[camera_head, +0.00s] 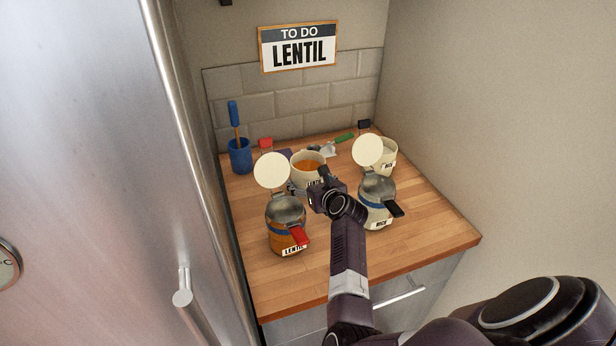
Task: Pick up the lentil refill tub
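The lentil refill tub (308,162) is a cream round tub of orange lentils on the wooden counter, behind the two jars. Its label is partly covered by my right gripper (318,184), which reaches in from the lower right to the tub's near side. Its fingers are small and partly hidden by its own wrist, so I cannot tell whether they grip or touch the tub. My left gripper is not in view.
A lentil jar (286,212) stands front left and a rice jar (378,188) right, both with round lids raised. A rice tub (389,160) is back right. The counter front is clear.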

